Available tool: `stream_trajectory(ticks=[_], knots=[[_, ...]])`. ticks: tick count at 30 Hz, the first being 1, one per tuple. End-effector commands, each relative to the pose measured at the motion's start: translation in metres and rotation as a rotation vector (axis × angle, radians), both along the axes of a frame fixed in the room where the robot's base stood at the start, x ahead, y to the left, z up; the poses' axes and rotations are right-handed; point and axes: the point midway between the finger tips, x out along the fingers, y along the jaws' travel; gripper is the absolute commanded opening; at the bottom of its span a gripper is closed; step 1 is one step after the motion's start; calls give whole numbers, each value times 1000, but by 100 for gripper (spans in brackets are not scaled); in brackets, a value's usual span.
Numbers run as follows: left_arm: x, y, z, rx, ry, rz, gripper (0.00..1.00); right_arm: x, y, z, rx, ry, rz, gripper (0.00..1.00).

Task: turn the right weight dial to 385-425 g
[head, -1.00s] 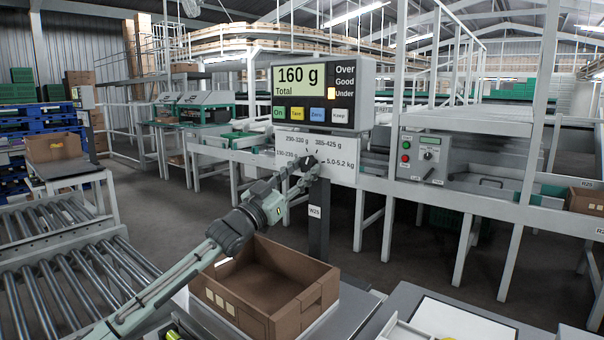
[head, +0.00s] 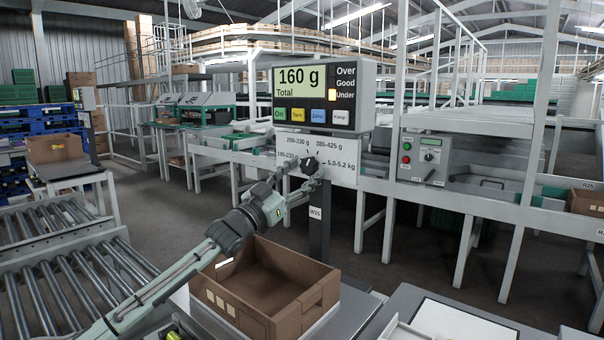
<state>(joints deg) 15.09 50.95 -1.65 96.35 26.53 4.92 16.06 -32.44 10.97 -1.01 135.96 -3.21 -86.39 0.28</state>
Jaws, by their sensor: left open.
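The black weight dial (head: 309,164) sits on a white plate (head: 345,174) under the scale display (head: 302,80). Labels around it read 130-230 g or similar, 290-330 g, 385-425 g and 5.0-5.2 kg. Where its pointer stands is too small to tell. The display reads 160 g Total, with the Under lamp lit. My left gripper (head: 303,174) is open in front of the plate, its fingertips at the dial's left and lower right. I cannot tell whether they touch it. My right gripper is not in view.
A grey control box (head: 424,158) with buttons and a small knob is mounted to the right. A post (head: 319,220) carries the scale display. Roller conveyors (head: 75,270) lie at left.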

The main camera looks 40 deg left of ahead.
Motion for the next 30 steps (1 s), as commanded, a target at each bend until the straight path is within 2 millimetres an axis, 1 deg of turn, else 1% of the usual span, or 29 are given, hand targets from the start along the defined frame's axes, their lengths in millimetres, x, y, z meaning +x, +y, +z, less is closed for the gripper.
stream_trajectory(ticks=[5, 8, 21, 24, 30], knots=[[-4, 0, -3, 0, 2, -1, 59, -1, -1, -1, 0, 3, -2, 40], [-13, 2, -8, -1, 4, -1, 59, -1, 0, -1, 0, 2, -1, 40], [-84, 13, -37, -1, 5, 0, 59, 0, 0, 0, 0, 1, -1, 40], [-96, 14, -41, -1, 3, 0, 59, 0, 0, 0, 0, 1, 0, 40], [-109, 16, -45, 0, 1, 0, 59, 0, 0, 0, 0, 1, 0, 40]])
